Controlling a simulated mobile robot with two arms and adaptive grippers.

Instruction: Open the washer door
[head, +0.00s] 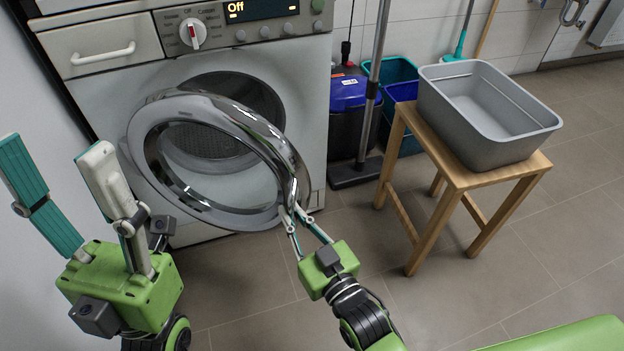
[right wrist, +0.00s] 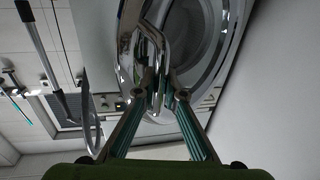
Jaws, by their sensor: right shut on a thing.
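The washer (head: 318,110) stands at the upper left in the head view. Its round chrome-rimmed door (head: 272,137) is ajar: its right side stands out from the front, and the dark drum opening (head: 245,92) shows behind it. My right gripper (head: 292,214) is shut on the door's chrome handle at the lower right of the rim. In the right wrist view the two fingertips (right wrist: 160,92) meet at the chrome handle (right wrist: 152,38). My left gripper (head: 54,148) is open and empty, fingers up, left of the door and apart from it.
A wooden stool (head: 452,170) carrying a grey tub (head: 480,150) stands to the right. Blue and teal buckets (head: 400,90), a dark bin (head: 350,118) and a broom (head: 368,170) are between it and the washer. The tiled floor (head: 240,280) before the washer is free.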

